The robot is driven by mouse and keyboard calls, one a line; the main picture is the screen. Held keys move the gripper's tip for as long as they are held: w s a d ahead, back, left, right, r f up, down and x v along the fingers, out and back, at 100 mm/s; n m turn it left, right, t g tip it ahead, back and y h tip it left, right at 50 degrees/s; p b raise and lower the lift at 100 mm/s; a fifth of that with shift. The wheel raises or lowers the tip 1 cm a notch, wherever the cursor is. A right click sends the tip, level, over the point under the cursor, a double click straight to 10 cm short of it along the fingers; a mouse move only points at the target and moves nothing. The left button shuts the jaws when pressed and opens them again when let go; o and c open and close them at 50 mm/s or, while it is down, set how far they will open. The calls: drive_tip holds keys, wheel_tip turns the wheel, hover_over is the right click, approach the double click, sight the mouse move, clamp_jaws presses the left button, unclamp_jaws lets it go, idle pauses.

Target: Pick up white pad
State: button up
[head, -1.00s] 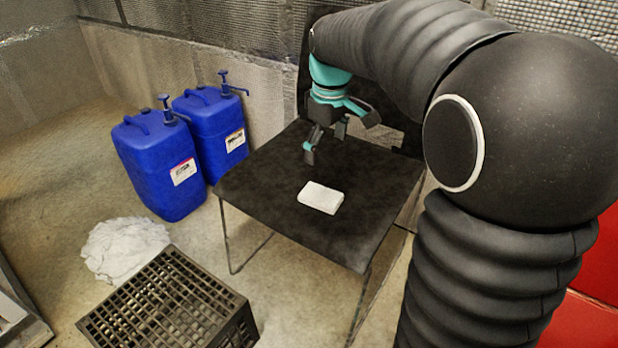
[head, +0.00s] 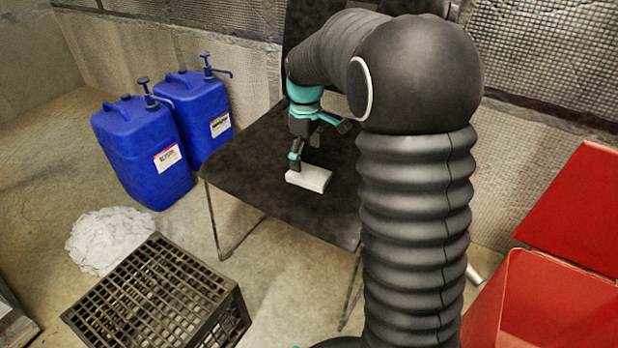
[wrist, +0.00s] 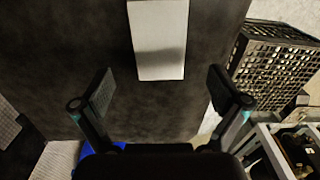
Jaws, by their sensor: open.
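The white pad (head: 310,178) is a small flat block lying on the black seat of a chair (head: 240,165). In the wrist view the white pad (wrist: 158,40) is at the top centre, ahead of the fingers and lined up between them. My gripper (head: 302,158) is over the seat just behind the pad, with one finger overlapping the pad's far left edge in the head view. In the wrist view my gripper (wrist: 160,92) is open and empty, its two fingers wide apart. I cannot tell whether a finger touches the pad.
Two blue jugs with pumps (head: 145,150) stand left of the chair. A black crate (head: 150,300) and a crumpled white cloth (head: 108,238) lie on the floor at front left. A red bin (head: 555,300) is at the right. The chair's backrest rises behind my arm.

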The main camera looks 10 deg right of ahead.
sight(308, 172)
drive_tip(key=shift+s+d+f+b, duration=0.1)
drive_tip(key=shift+f+b, duration=0.2)
drive_tip(key=shift+f, duration=1.05)
drive_tip(key=shift+d+f+b, duration=0.1)
drive_tip(key=shift+f+b, duration=0.2)
drive_tip(key=shift+f, duration=1.05)
drive_tip(key=shift+c, duration=0.3)
drive_tip(key=c, duration=1)
